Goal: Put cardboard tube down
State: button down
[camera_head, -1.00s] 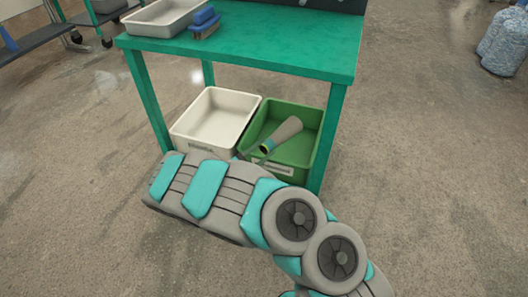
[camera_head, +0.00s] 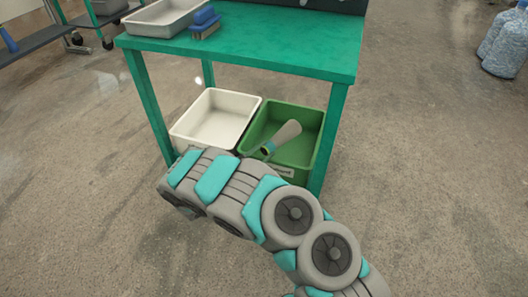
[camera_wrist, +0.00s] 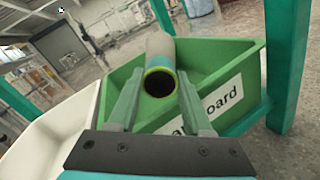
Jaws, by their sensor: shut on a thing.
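The cardboard tube (camera_head: 286,136) is grey-brown and tapered, with a teal and yellow band at its near end. In the head view it slants over the inside of the green bin (camera_head: 322,135); I cannot tell whether it touches the bin. My gripper (camera_wrist: 161,75) is shut on the tube (camera_wrist: 160,48) near its banded, hollow end, which faces the wrist camera. In the head view my arm hides most of the gripper. The green bin also shows in the wrist view (camera_wrist: 225,60), with a label partly hidden by a finger and ending in "oard".
A white bin (camera_head: 216,117) stands left of the green one, under a green table (camera_head: 270,45). The table legs flank both bins. A grey tray (camera_head: 165,18) and a blue brush (camera_head: 204,22) lie on the table. Open floor lies in front.

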jog(key=shift+f+b, duration=0.3)
jog(key=shift+f, duration=0.2)
jog(key=c, duration=0.7)
grip_release()
jog(key=o, duration=0.4)
jog(key=shift+f, duration=0.15)
jog(key=shift+r+p, duration=0.35)
jog(key=shift+r, duration=0.1)
jog(key=shift+s+a+r, duration=0.2)
jog(key=shift+s, duration=0.1)
jog(key=p+v, duration=0.1)
jog(key=v, duration=1)
jog(key=shift+a+r, duration=0.1)
jog(key=shift+a, duration=0.1)
